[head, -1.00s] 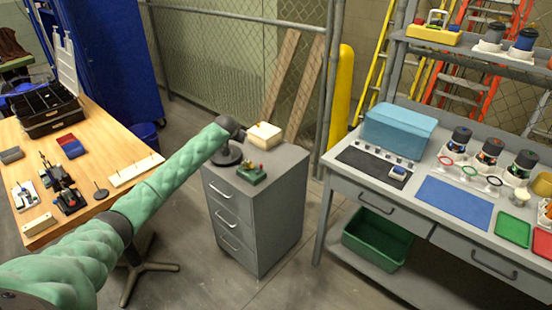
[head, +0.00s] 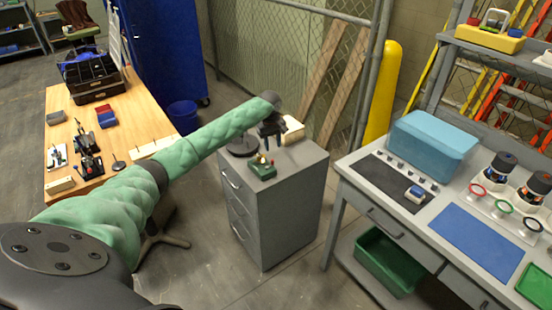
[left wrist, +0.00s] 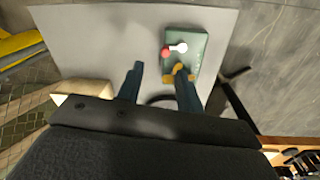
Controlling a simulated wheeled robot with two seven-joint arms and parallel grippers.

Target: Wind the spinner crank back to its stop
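A small green box (head: 262,171) with a red knob and yellow parts stands on top of the grey drawer cabinet (head: 290,180). In the left wrist view the box (left wrist: 198,62) carries a red knob (left wrist: 166,51) beside a pale round part; I take this to be the spinner crank, but cannot be sure. My left gripper (head: 270,140) is above the cabinet, fingers down, just behind the box. In the left wrist view its two blue fingers (left wrist: 158,70) are apart with nothing clearly held. The right finger overlaps a yellow part at the box's edge; contact is unclear. My right gripper is out of view.
A dark round base (head: 243,146) and a cream block (head: 292,130) share the cabinet top. A wooden table (head: 70,95) is at left. A grey bench with a blue mat (head: 475,240) and a teal case (head: 432,145) is at right. Floor separates them.

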